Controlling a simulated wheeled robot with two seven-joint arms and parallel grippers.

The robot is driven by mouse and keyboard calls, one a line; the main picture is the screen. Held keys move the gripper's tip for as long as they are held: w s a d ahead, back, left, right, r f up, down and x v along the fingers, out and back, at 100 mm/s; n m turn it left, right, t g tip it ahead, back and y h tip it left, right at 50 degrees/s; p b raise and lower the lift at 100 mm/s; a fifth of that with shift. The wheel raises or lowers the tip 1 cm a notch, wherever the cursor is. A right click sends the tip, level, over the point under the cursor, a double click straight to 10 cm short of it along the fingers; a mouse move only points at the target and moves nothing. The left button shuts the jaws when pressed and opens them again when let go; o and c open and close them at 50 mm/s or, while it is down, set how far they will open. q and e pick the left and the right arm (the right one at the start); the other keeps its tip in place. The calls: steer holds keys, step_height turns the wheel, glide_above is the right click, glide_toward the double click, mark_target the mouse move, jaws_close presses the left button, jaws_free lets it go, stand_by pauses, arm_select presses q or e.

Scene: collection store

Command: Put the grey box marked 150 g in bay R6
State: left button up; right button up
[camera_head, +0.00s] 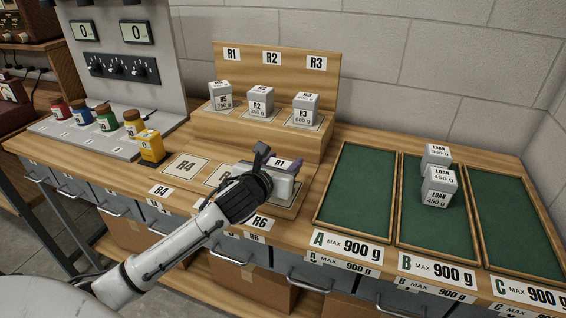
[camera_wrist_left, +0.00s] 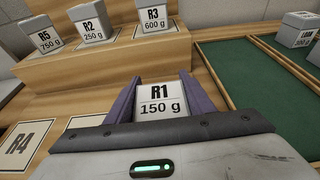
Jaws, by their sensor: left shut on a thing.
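The grey box marked R1, 150 g (camera_head: 286,168) is between the fingers of my left gripper (camera_head: 272,162). In the left wrist view its label (camera_wrist_left: 161,98) faces me, with a purple-grey finger on either side. My left gripper is shut on it. The box is over bay R6 (camera_head: 287,211), the right one of the front row, whose R6 label (camera_head: 262,222) shows on the front edge. The gripper hides part of the bay, and I cannot tell whether the box touches it. My right gripper is not in view.
On the raised step behind stand grey boxes R5 (camera_head: 220,96), R2 (camera_head: 260,101) and R3 (camera_head: 305,109). Bay R4 (camera_head: 184,167) is bare. A yellow block (camera_head: 150,146) stands left of it. Green tray B (camera_head: 412,225), right, holds LOAN boxes (camera_head: 438,188); tray A (camera_head: 352,190) is empty.

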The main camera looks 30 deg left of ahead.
arm_select(q)
steer(key=o, duration=1.1)
steer(key=shift+o, duration=0.2)
steer(key=v, duration=1.2)
steer(key=shift+d, duration=0.1)
